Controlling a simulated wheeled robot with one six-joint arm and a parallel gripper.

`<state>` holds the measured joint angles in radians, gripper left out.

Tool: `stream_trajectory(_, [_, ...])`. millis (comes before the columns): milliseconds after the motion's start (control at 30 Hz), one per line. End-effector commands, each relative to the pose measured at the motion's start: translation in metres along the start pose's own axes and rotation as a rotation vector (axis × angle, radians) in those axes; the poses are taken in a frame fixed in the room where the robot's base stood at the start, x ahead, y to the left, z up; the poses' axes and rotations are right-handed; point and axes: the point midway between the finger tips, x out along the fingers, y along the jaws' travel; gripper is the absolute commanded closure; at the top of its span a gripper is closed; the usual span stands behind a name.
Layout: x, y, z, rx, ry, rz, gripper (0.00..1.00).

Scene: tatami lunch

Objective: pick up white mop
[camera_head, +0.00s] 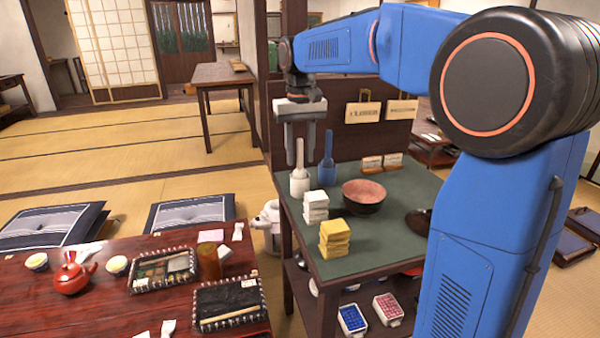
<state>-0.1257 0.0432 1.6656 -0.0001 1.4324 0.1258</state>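The white mop (299,184) stands upright at the left edge of a green-topped side table (370,248). It has a wide white base and a thin handle rising from it. My gripper (300,160) points down over it, with its two fingers apart. The handle shows in the gap between the fingers in this view. I cannot tell whether the fingers are around it in depth or touch it. A blue mop-like thing (326,172) of similar shape stands close to the right of it.
White blocks (315,207), yellow blocks (334,239) and a reddish bowl (367,195) stand on the side table. A low red table (100,310) with a teapot (71,276) and trays is at left. Open tatami (110,165) lies behind.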

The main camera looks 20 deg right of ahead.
Motion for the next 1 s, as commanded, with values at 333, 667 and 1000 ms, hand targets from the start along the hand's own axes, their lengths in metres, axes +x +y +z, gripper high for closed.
stream_trajectory(333, [0.004,0.000,0.000,0.000,0.000,0.000,0.77])
stream_trajectory(667, [0.004,0.000,0.000,0.000,0.000,0.000,1.00])
stream_trajectory(1000, [-0.025,0.000,-0.001,0.000,0.003,0.000,1.00])
